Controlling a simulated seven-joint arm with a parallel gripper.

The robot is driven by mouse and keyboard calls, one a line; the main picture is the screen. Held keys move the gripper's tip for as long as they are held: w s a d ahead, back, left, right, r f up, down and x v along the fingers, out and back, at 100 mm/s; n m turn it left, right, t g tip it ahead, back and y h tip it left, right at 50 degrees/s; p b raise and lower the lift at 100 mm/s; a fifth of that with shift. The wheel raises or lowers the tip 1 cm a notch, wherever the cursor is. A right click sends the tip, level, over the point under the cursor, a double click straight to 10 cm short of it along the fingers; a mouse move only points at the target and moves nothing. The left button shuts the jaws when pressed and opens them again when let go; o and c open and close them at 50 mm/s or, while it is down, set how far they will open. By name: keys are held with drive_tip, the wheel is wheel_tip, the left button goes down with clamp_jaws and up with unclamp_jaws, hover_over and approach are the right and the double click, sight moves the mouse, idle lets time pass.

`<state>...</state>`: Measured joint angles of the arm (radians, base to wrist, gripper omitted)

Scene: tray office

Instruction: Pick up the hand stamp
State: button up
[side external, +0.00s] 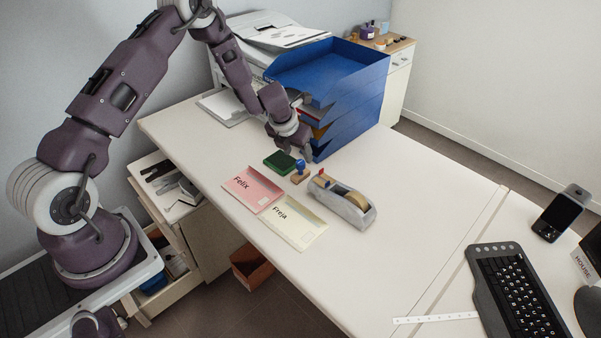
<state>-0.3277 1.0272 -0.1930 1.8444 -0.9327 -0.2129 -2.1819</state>
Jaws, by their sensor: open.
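The hand stamp (300,170) stands upright on the white desk, with a blue handle and a wooden base. A green ink pad (279,162) lies just to its left. My gripper (294,151) is open, a little behind the stamp in the side external view. Its fingers point down beside the blue tray stack, and no object shows between them. The exact gap between the fingers and the stamp is hard to judge from this view.
Blue stacked trays (335,75) rise close behind my gripper. A tape dispenser (343,202) stands right of the stamp. A pink envelope (252,188) and a cream envelope (293,221) lie in front. The desk's right part (420,210) is clear.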

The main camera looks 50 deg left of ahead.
sight(299, 163)
drive_tip(key=x, duration=0.5)
drive_tip(key=s+x, duration=0.1)
drive_tip(key=x, duration=0.1)
drive_tip(key=shift+w+f, duration=0.2)
drive_tip(key=shift+f, duration=0.3)
clamp_jaws()
